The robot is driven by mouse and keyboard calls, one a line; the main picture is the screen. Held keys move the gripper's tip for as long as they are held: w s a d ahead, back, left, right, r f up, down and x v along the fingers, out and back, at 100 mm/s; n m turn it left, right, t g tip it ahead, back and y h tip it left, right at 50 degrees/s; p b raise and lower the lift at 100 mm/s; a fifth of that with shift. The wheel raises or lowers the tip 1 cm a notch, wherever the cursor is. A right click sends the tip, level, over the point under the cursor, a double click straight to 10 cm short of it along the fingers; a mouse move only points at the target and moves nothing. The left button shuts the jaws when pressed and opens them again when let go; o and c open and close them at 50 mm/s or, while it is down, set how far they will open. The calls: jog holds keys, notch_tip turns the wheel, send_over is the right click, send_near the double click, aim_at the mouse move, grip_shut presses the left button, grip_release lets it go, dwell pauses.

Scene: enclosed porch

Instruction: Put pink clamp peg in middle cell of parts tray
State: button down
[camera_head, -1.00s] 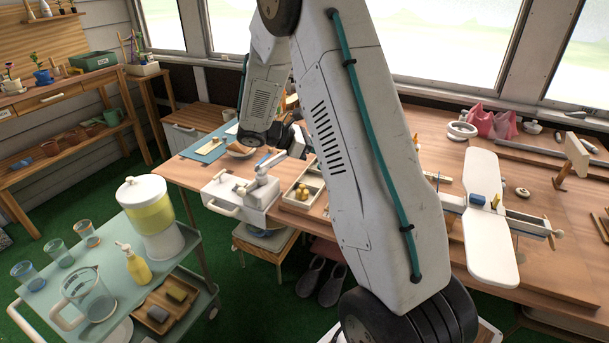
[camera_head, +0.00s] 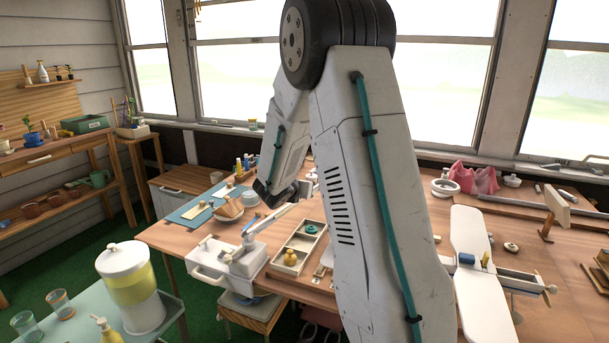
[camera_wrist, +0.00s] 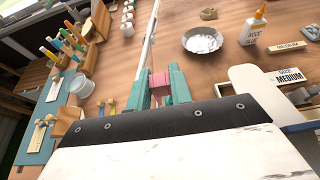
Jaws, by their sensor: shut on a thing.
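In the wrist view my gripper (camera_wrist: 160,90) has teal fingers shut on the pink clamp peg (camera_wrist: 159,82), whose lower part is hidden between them. The peg is held above the wooden bench. In the head view the parts tray (camera_head: 276,265) is a pale, divided box on the bench, partly hidden by my arm. A teal ring (camera_head: 311,228) lies in its far cell and a yellow piece (camera_head: 290,257) in its near cell. The middle cell (camera_head: 299,242) looks empty. My wrist is beyond the tray to the left; the held peg is not clear in the head view.
A white-handled device (camera_head: 228,262) stands left of the tray. A bowl (camera_head: 228,219) and blue mat (camera_head: 197,209) lie behind it. In the wrist view, a metal bowl (camera_wrist: 203,40), glue bottle (camera_wrist: 254,25) and size signs (camera_wrist: 289,76) stand ahead and right.

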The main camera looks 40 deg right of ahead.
notch_tip(320, 180, down, 7)
jog(key=shift+s+a+f, duration=0.1)
jog(key=shift+s+a, duration=0.05)
jog(key=shift+a, duration=0.05)
dwell(0.3)
send_over(303, 243)
jog(key=shift+d+f, duration=0.15)
jog(key=shift+f, duration=4)
jog(key=shift+f, duration=0.35)
jog(key=c, duration=0.6)
grip_release()
jog(key=shift+o, duration=0.2)
